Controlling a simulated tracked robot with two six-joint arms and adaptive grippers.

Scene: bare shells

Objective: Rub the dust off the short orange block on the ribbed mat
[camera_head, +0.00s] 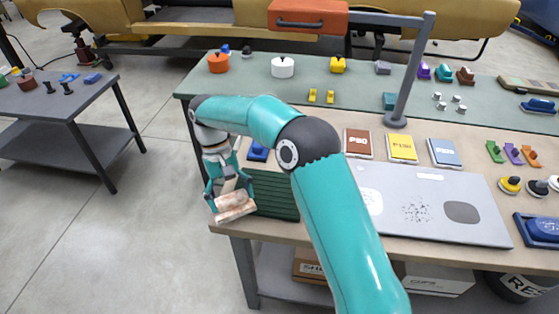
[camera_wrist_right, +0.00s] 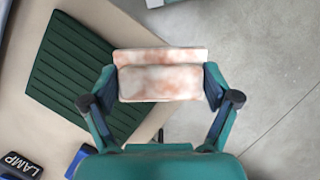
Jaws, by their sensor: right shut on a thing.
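A short block (camera_head: 236,206) with a patchy whitish film over pale orange is between the fingers of my right gripper (camera_head: 230,197). In the right wrist view the block (camera_wrist_right: 160,82) spans the gap between both fingertips, with two of its faces showing. Bare floor lies behind much of it, so it is held at the table's left edge. The dark green ribbed mat (camera_head: 272,201) lies on the table just right of the gripper, and it also shows in the right wrist view (camera_wrist_right: 68,72). My arm hides part of the mat in the head view. My left gripper is not in view.
Sanding sheets (camera_head: 402,148) and a grey panel (camera_head: 470,212) lie right of my arm. A blue item (camera_head: 257,152) sits behind the mat. A grey post (camera_head: 407,85) stands on the table. A side table (camera_head: 50,103) is at the left, with open floor between.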

